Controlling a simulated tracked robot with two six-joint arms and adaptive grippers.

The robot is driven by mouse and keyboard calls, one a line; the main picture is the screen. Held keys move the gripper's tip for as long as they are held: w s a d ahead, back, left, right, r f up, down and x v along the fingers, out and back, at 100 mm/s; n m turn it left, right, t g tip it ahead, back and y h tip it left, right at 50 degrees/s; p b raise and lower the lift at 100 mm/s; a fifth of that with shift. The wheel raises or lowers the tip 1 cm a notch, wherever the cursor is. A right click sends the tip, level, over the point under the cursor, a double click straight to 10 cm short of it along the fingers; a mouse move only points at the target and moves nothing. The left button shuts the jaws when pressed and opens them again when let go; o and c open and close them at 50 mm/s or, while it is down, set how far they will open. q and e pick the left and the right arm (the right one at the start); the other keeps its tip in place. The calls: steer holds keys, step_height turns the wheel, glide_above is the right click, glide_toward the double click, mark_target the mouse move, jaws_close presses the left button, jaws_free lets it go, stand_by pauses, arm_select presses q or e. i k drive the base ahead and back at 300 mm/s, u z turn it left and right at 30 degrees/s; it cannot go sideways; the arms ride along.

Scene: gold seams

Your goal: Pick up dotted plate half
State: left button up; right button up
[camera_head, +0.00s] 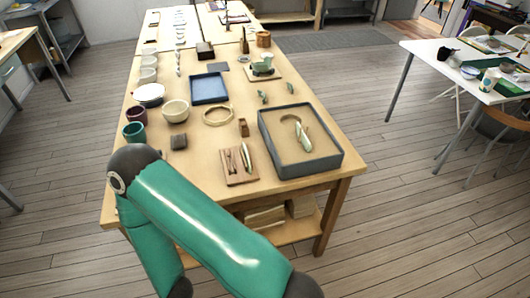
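A dark-rimmed tray with a tan bed (333,160) sits at the table's near right. A pale, narrow, curved piece (303,138) stands in it, with a small brown arc (290,118) just behind. The pale piece may be a plate half seen edge-on; I cannot make out dots. Another thin pale piece (246,157) is on a small wooden board (234,177) left of the tray. A green arm of mine fills the lower left foreground. Neither gripper is in view, and the arm hides part of the near table edge.
The wooden table (203,147) also holds a blue tray (208,88), bowls (175,110), a tan ring (218,115), cups (135,132) and small green pieces (263,97). A white table (455,62) stands at right. Open floor lies between the tables.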

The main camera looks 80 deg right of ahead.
mark_target(244, 147)
steer(key=z, duration=4.7)
steer(key=k, duration=0.1)
steer(key=u, duration=3.05)
steer(key=i, duration=0.5)
steer(key=u, duration=0.2)
steer(key=k, duration=0.5)
steer(key=z, duration=0.15)
